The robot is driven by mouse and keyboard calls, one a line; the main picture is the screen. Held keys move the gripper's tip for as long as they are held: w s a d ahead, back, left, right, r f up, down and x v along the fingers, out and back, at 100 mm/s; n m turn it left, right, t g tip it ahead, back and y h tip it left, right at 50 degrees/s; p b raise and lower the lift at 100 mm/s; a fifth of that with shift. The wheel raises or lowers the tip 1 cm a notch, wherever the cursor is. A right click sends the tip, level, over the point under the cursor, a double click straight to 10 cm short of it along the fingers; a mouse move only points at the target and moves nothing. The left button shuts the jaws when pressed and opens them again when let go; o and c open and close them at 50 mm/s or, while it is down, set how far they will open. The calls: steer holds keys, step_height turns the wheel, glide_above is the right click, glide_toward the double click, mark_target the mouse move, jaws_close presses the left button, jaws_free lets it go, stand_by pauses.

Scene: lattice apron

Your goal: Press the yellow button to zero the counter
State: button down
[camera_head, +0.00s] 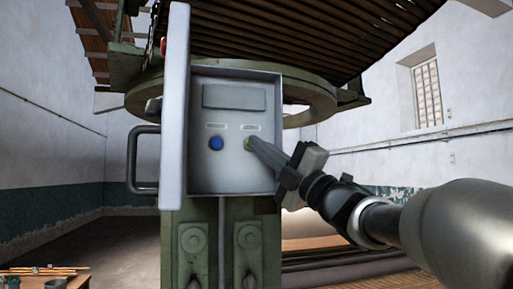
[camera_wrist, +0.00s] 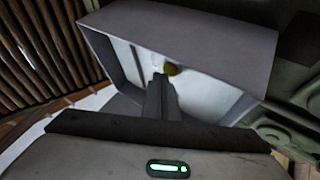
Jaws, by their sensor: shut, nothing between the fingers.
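The yellow button (camera_head: 248,144) is on the right side of the grey control box panel (camera_head: 234,172), partly hidden behind my fingertips. In the wrist view the yellow button (camera_wrist: 171,70) shows just beside the tips of my fingers. My gripper (camera_head: 254,143) is shut and empty, its tips inside the open box at the button. In the wrist view my gripper (camera_wrist: 161,78) points at the panel. I cannot tell whether the tips touch the button or whether it is pressed in.
A blue button (camera_head: 216,143) is left of the yellow one. The box walls surround the panel, with its open door (camera_head: 175,105) on the left. A bar handle (camera_head: 133,160) sticks out farther left. A green ring frame (camera_head: 300,95) and slatted apron (camera_head: 300,35) are above.

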steer(key=shift+s+d, duration=0.15)
steer(key=shift+s, duration=0.3)
steer(key=shift+b, duration=0.3)
steer(key=s+b, duration=0.1)
steer(key=s, duration=0.1)
steer(key=s+d+b, duration=0.1)
steer(key=s, duration=0.1)
steer(key=shift+s+d+b, duration=0.2)
steer(key=shift+s+b, duration=0.2)
stand_by(0.4)
